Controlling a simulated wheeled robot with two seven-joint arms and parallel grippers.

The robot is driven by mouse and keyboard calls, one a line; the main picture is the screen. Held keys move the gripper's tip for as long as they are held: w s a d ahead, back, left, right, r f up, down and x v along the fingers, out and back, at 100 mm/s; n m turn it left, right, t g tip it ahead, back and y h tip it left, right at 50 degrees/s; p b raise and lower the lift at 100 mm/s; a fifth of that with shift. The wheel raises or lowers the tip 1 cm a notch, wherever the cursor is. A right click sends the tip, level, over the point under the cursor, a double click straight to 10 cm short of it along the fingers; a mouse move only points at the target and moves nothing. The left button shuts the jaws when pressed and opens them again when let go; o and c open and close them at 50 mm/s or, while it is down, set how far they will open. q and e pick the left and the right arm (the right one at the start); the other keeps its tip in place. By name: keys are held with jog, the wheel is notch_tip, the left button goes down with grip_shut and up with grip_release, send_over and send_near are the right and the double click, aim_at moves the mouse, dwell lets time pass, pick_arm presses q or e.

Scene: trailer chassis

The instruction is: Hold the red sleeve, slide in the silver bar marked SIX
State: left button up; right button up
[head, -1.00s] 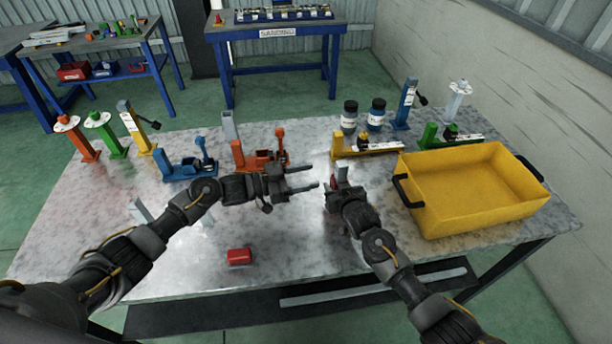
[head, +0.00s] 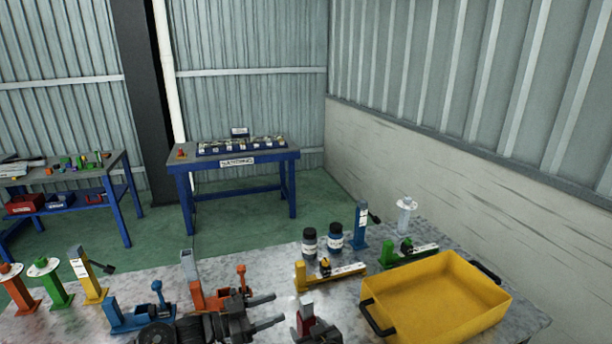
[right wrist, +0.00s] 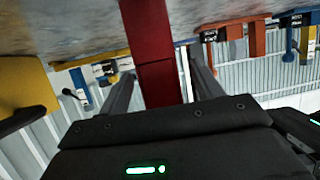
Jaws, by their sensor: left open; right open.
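A red upright piece (head: 305,322), which looks like the red sleeve, shows low in the head view with a silver block (head: 306,301) at its top. I cannot read any marking on the silver. In the right wrist view the red piece (right wrist: 146,32) stands between the fingers of my right gripper (right wrist: 160,78), which are open with a gap on each side. In the head view my right gripper is mostly hidden at the bottom edge. My left gripper (head: 279,309) is open and empty, its fingers pointing right toward the red piece, apart from it.
A yellow bin (head: 440,305) with black handles fills the table's right. An orange coupling (head: 212,296) and a blue one (head: 130,318) stand at left. A yellow coupling (head: 335,276), two dark jars (head: 309,242) and a green coupling (head: 405,256) are behind. A labelled blue bench (head: 235,160) stands beyond.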

jog(key=p+v, duration=0.2)
jog(key=v, duration=0.1)
jog(key=shift+r, duration=0.15)
jog(key=shift+p+v, duration=0.6)
jog(key=shift+v, duration=0.2)
jog(key=shift+o, duration=1.2)
jog(key=o, duration=0.3)
jog(key=shift+s, duration=0.1)
